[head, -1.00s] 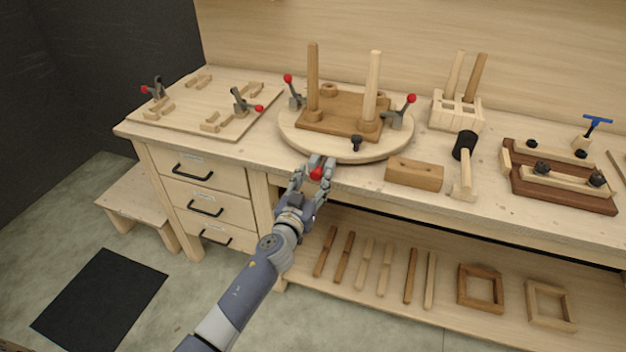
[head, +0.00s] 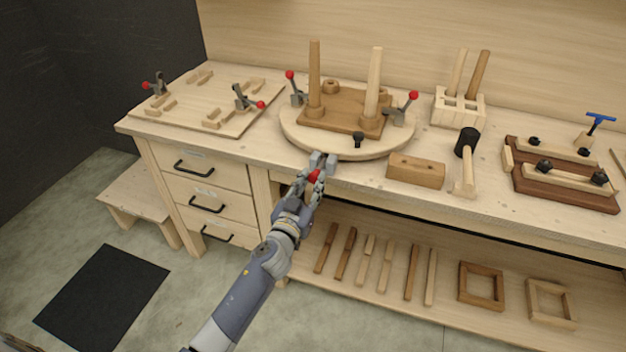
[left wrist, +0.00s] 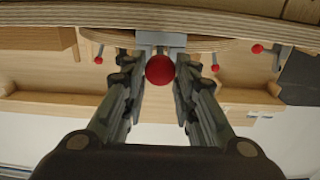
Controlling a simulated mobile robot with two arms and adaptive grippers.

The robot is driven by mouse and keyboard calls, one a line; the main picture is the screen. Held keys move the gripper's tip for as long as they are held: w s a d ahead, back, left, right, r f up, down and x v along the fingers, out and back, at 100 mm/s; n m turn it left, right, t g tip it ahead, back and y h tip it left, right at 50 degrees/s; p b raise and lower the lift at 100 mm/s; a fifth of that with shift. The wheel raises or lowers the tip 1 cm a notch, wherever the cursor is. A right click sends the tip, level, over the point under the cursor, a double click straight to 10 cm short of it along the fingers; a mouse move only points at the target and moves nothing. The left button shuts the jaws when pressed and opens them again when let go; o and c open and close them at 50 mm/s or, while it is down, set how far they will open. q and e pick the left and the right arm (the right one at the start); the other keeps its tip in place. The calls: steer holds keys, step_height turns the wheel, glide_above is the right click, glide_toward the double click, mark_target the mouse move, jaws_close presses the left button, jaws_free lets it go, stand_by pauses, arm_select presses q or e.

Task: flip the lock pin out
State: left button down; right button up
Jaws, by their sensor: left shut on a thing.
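The lock pin shows as a red ball knob (head: 314,176) in a grey bracket (head: 323,161) at the bench's front edge, just below the round turntable (head: 345,151). My left gripper (head: 311,180) has its fingers on both sides of the knob and is shut on it. In the left wrist view the red knob (left wrist: 160,69) sits between the two fingers, in front of the grey bracket (left wrist: 160,40). The pin's shaft is hidden behind the knob. My right gripper is not in view.
The turntable carries a brown seat board (head: 345,108) with upright legs and red-knobbed clamps. A clamp board (head: 190,115) is at the left. Drawers (head: 205,177) are left of my arm.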

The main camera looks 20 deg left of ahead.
arm_select(q)
steer(key=c, duration=1.3)
jaws_free()
steer(key=shift+s, duration=0.1)
steer(key=s, duration=1.2)
steer(key=shift+a, duration=0.2)
